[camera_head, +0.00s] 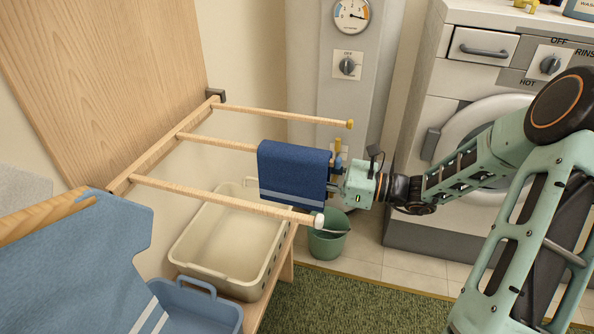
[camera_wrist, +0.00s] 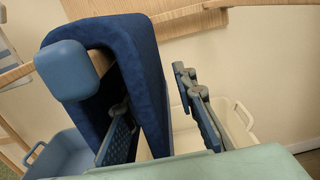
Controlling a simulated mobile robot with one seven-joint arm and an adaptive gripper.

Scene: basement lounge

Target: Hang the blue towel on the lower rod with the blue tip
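The dark blue towel (camera_head: 292,172) hangs draped over the middle wooden rod (camera_head: 215,142), near its free end. In the wrist view the towel (camera_wrist: 150,75) forms an upside-down U over the rod, and the blue tip (camera_wrist: 66,70) sticks out in front of it. My gripper (camera_wrist: 160,125) is at the towel's tip-side edge, below the rod. Its fingers are spread: one shows between the towel's two hanging sides, the other outside the right side with a visible gap. In the head view my gripper (camera_head: 338,186) is partly hidden by its own body and the towel.
A yellow-tipped rod (camera_head: 280,115) lies behind and a white-tipped rod (camera_head: 230,200) in front. A cream basket (camera_head: 205,268) stands below, with a green bucket (camera_head: 326,243) beside it. A light blue garment (camera_head: 75,265) hangs at left. A washing machine (camera_head: 425,215) stands at right.

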